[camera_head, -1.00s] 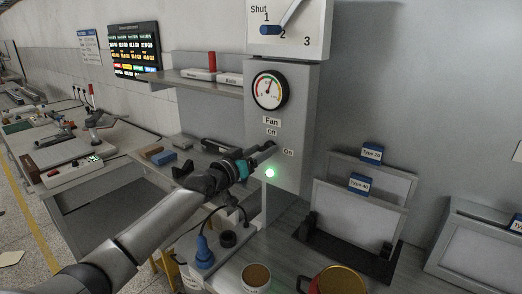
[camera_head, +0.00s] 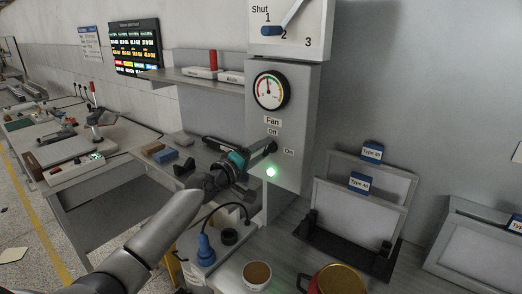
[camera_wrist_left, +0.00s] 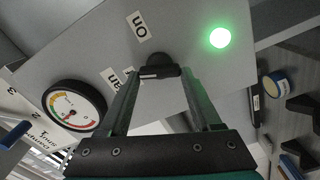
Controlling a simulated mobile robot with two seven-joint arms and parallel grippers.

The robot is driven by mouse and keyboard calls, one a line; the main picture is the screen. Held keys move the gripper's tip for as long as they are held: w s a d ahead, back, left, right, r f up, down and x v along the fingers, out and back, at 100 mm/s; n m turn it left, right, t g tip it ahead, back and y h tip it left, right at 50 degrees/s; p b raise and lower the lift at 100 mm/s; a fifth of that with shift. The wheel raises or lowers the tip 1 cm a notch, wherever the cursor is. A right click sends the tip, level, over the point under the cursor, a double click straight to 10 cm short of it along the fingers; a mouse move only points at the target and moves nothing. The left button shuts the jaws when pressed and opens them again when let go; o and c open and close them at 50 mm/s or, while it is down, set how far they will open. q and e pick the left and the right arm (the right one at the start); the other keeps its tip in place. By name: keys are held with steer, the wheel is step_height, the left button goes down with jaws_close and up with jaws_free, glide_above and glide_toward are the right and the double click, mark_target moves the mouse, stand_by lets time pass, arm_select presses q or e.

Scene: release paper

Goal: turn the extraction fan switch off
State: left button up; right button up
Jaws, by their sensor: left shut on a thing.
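The fan switch is a small dark knob (camera_wrist_left: 160,68) on the grey control box (camera_head: 306,115), between the "Off" label (camera_head: 272,132) and the "On" label (camera_head: 289,151). A green lamp (camera_head: 271,172) below it is lit; it also shows in the left wrist view (camera_wrist_left: 220,38). My left gripper (camera_head: 270,148) is at the box front, shut on the knob, with a finger on either side in the wrist view. In the head view the gripper largely hides the knob, so its exact angle is unclear there. My right gripper is not in view.
A round gauge (camera_head: 270,90) sits above the switch, with a numbered lever dial (camera_head: 290,25) higher up. A shelf (camera_head: 205,83) juts out at left. Below are a blue plug (camera_head: 205,250), a jar (camera_head: 257,276) and a red-and-gold pot (camera_head: 338,281). Framed panels (camera_head: 352,208) stand at right.

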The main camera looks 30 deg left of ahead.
arm_select(q)
steer(key=shift+f+n+p, duration=0.1)
steer(key=shift+n+p, duration=0.35)
steer(key=shift+n, duration=1.75)
steer(key=o, duration=1.4)
steer(key=shift+s+a+b, duration=0.2)
steer(key=shift+s, duration=2.35)
steer(key=shift+s+a+b, duration=0.15)
steer(key=shift+s+a, duration=0.05)
steer(key=shift+s, duration=2.3)
steer(key=shift+s+a+b, duration=0.2)
steer(key=shift+s, duration=2.35)
